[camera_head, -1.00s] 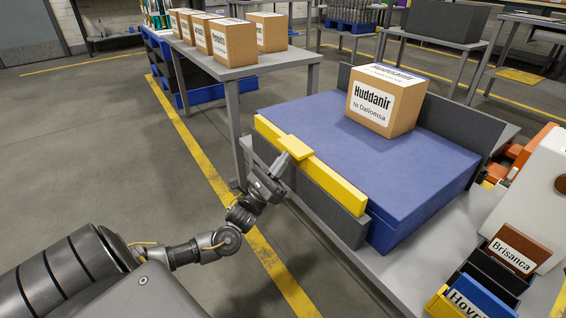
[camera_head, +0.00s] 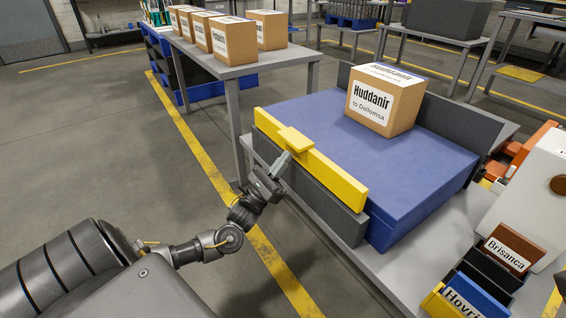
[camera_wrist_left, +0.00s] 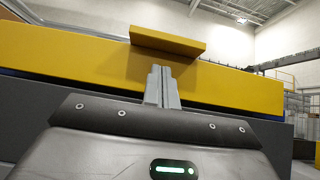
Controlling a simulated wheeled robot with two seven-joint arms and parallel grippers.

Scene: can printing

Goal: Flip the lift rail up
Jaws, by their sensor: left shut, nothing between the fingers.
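The yellow lift rail (camera_head: 333,178) runs along the near left edge of the blue lift platform (camera_head: 345,140), standing above its top surface. A yellow tab (camera_head: 295,141) juts out from the rail. My left gripper (camera_head: 283,163) is shut and empty, its fingertips just below the tab. In the left wrist view the rail (camera_wrist_left: 60,55) spans the picture, and the closed fingers (camera_wrist_left: 160,75) point up under the tab (camera_wrist_left: 167,41). I cannot tell whether they touch it. My right gripper is not in view.
A cardboard box labelled Huddanir (camera_head: 385,98) sits on the blue platform. A grey table (camera_head: 235,70) with several boxes stands behind left. Label bins (camera_head: 505,252) lie at the lower right. The floor at left is clear.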

